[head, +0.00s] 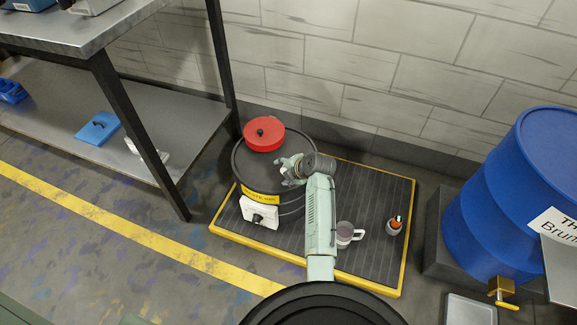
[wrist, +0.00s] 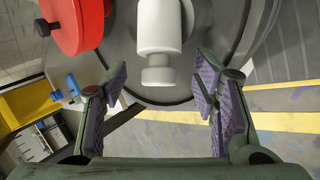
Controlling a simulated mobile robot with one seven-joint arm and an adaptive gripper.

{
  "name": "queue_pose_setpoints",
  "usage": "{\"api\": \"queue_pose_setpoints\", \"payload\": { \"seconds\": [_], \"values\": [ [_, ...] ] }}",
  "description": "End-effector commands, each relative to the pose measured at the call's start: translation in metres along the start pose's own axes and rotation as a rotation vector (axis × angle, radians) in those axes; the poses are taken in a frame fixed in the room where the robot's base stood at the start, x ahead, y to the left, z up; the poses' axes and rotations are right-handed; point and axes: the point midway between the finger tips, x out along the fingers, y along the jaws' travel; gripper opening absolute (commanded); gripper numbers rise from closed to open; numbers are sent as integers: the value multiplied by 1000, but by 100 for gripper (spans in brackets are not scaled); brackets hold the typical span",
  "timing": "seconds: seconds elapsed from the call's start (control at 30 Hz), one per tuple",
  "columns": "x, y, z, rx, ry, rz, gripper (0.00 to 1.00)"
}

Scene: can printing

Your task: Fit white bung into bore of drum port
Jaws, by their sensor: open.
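The white bung (wrist: 159,27), a cylinder with a narrower knob end, shows at top centre of the wrist view. It lies beyond and between the fingertips of my gripper (wrist: 160,80), which is open with clear gaps on both sides. A grey round fitting (wrist: 201,18) shows behind the bung on the dark drum top; the bung hides most of it. I cannot tell whether the bung sits in the port's bore. In the head view my gripper (head: 290,171) is over the right part of the dark drum (head: 254,176) and hides the bung and port.
A red round container (head: 264,134) with a black knob stands on the drum's back edge; it is left in the wrist view (wrist: 75,22). A white box (head: 260,213) is at the drum's front. A mug (head: 347,234) stands on the ribbed platform (head: 375,200). A blue barrel (head: 490,215) is right.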

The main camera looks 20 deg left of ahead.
Motion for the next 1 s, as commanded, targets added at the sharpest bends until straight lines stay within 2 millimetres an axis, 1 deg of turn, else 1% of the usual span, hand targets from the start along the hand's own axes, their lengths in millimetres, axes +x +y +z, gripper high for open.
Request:
{"api": "queue_pose_setpoints", "payload": {
  "seconds": [0.2, 0.23, 1.0],
  "values": [
    [1, 0, 0, 0, 0, 1, 54],
    [1, 0, 0, 0, 0, 1, 53],
    [1, 0, 0, 0, 0, 1, 2]
  ]
}}
